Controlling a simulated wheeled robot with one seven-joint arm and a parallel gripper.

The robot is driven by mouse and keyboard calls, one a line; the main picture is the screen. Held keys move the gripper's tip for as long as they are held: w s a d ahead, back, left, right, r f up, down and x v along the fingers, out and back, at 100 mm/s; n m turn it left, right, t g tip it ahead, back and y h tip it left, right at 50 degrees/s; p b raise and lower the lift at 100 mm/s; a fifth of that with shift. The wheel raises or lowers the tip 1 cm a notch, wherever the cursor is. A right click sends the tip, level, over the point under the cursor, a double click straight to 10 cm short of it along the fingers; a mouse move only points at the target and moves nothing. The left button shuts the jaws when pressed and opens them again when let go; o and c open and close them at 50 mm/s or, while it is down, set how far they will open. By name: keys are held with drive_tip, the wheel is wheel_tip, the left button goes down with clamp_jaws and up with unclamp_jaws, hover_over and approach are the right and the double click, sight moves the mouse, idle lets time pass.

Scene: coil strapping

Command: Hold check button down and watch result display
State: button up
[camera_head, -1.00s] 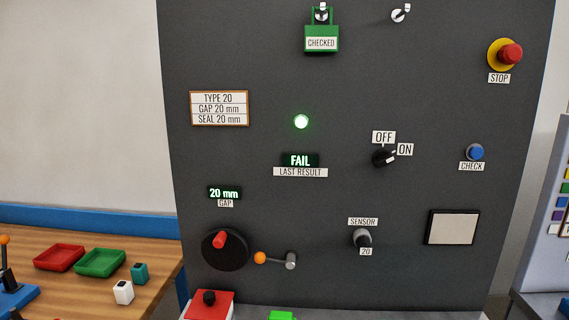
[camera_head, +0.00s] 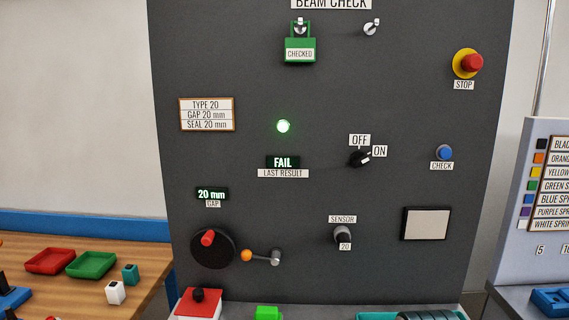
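The blue check button (camera_head: 444,153) is on the right side of the dark panel, above its CHECK label (camera_head: 441,166). Nothing is touching it. The result display (camera_head: 283,162) is lit and reads FAIL, above the label LAST RESULT. A green lamp (camera_head: 283,126) above it is lit. The gap display (camera_head: 211,194) reads 20 mm. My gripper is not in view.
A red stop button (camera_head: 472,63) on a yellow ring is at upper right. A green CHECKED tag (camera_head: 300,52) hangs on a hook. A red-handled dial (camera_head: 212,248), an orange-tipped lever (camera_head: 247,255) and a sensor knob (camera_head: 342,235) are lower down. A colour chart board (camera_head: 535,200) stands right.

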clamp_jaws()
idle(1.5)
